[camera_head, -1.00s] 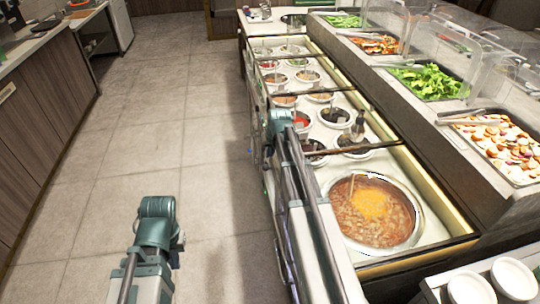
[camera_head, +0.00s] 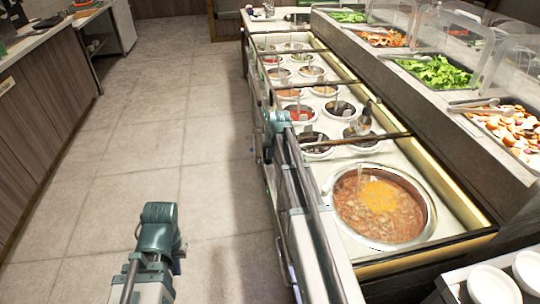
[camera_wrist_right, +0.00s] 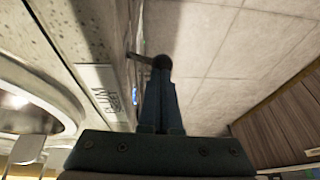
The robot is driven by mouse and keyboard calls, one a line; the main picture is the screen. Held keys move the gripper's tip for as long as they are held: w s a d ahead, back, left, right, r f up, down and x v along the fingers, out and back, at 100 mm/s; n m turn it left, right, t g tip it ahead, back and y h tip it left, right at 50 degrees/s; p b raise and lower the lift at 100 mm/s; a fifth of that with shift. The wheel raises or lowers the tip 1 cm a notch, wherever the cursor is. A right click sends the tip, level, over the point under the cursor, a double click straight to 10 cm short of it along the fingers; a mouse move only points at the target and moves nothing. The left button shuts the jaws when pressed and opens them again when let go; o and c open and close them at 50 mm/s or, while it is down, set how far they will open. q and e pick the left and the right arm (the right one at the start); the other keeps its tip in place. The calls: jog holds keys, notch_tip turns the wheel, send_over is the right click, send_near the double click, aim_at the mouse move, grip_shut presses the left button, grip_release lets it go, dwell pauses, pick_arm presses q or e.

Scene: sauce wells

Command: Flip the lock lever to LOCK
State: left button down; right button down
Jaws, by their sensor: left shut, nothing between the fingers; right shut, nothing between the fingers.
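In the right wrist view, a short dark rod that looks like the lock lever (camera_wrist_right: 139,57) sticks out from the side of the counter. My right gripper (camera_wrist_right: 161,64) is shut and empty, with its tips at the rod's outer end. I cannot tell whether they touch. A pale label plate (camera_wrist_right: 105,92) with dark lettering is on the counter side; I cannot read it surely. In the head view my right arm runs along the counter's left side, and the lever is not discernible there.
The sauce counter (camera_head: 454,193) holds several small sauce wells and a large round soup pot (camera_head: 430,222). Salad trays (camera_head: 437,72) under clear guards stand to the right. White bowls (camera_head: 492,284) are at the lower right. The tiled floor (camera_head: 130,130) left of the counter is clear.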

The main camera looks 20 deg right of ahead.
jog(key=shift+f, duration=0.1)
